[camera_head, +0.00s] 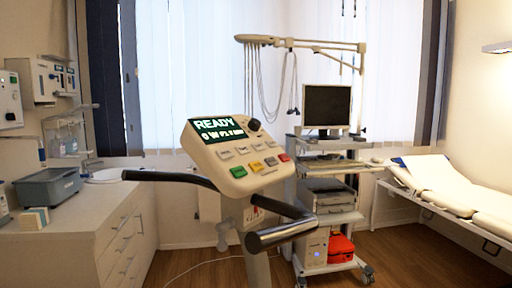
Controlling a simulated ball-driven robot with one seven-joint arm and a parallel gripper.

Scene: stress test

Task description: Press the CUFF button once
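A cream control console (212,162) stands in the middle on an exercise-bike column, tilted toward me. Its dark screen (218,129) shows READY in green-white letters, with a smaller line below that I cannot read surely. A row of pale buttons (241,150) lies under the screen. The button labels are too small to read, so I cannot tell which is CUFF. I cannot make out my gripper.
Dark handlebars (170,176) stick out left and toward me beneath the console. A trolley (330,215) with a monitor (327,106) and hanging cables stands behind right. A couch (460,190) is at right, a drawer cabinet (105,240) at left. Wooden floor shows between.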

